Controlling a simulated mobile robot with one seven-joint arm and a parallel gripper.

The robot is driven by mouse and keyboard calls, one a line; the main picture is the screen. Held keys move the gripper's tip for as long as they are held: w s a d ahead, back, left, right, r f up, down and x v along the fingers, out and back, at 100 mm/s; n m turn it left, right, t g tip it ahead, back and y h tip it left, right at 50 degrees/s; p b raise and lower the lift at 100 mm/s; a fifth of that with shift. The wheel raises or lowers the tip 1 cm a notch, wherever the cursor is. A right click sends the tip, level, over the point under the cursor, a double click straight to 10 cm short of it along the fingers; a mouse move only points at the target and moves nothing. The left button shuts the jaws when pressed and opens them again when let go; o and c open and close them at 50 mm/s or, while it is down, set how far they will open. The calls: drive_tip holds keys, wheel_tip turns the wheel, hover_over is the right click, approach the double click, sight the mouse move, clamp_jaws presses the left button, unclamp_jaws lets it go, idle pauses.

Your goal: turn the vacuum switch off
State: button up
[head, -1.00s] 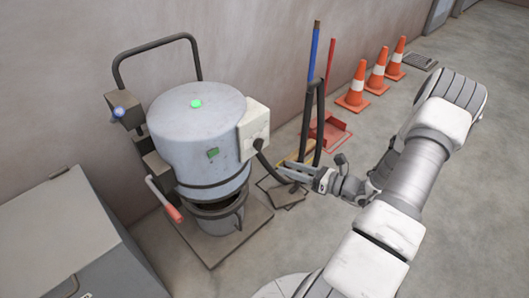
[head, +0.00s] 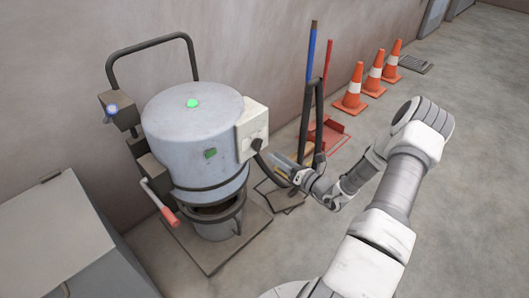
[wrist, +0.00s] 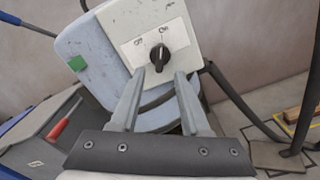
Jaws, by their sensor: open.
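The vacuum switch (wrist: 159,55) is a black rotary knob on a label plate on the white switch box (wrist: 150,20). The plate has a mark on the left that reads like "Off" and another at the upper right like "On". The knob stands roughly upright; I cannot tell its exact setting. In the head view the box (head: 252,132) sits on the right side of the grey-blue vacuum drum (head: 195,135). My gripper (wrist: 159,75) is open and empty, facing the knob, with its fingertips just below it and to either side. It also shows in the head view (head: 277,160), right of the box.
A green light (head: 193,103) glows on the drum's top. A black hose (head: 267,165) hangs below the box. A red-handled lever (head: 168,216) is at the drum's left. A blue-handled tool (head: 311,55) and orange cones (head: 352,90) stand along the wall. A grey cabinet (head: 60,235) is at left.

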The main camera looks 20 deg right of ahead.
sight(258, 145)
drive_tip(key=b+x, duration=0.1)
drive_tip(key=x, duration=0.5)
clamp_jaws()
